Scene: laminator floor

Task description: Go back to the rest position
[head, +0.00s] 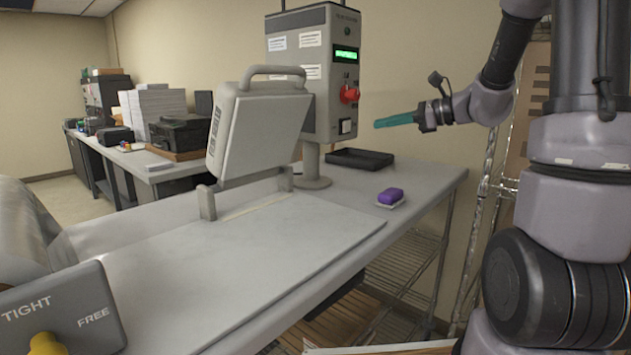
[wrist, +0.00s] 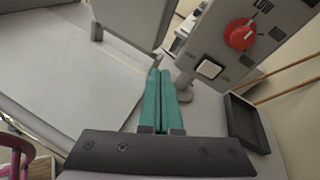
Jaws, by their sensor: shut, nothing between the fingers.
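My gripper (head: 380,123) is in the air to the right of the control box (head: 325,75), pointing left toward its lower part. Its teal fingers are together with nothing between them. In the wrist view my gripper (wrist: 159,72) has its two fingers side by side. The white button (wrist: 208,69) and the red knob (wrist: 240,34) of the control box show beyond the fingertips and to their right. In the head view the red knob (head: 349,94) is on the right side of the box, below a lit green display (head: 346,55).
A black tray (head: 360,159) lies on the bench behind a purple block (head: 390,196) on a small white dish. The hinged grey panel (head: 258,130) stands raised over the bare flat plate (head: 250,260). A TIGHT/FREE lever box (head: 62,310) is at front left. A wire rack (head: 410,265) is under the bench.

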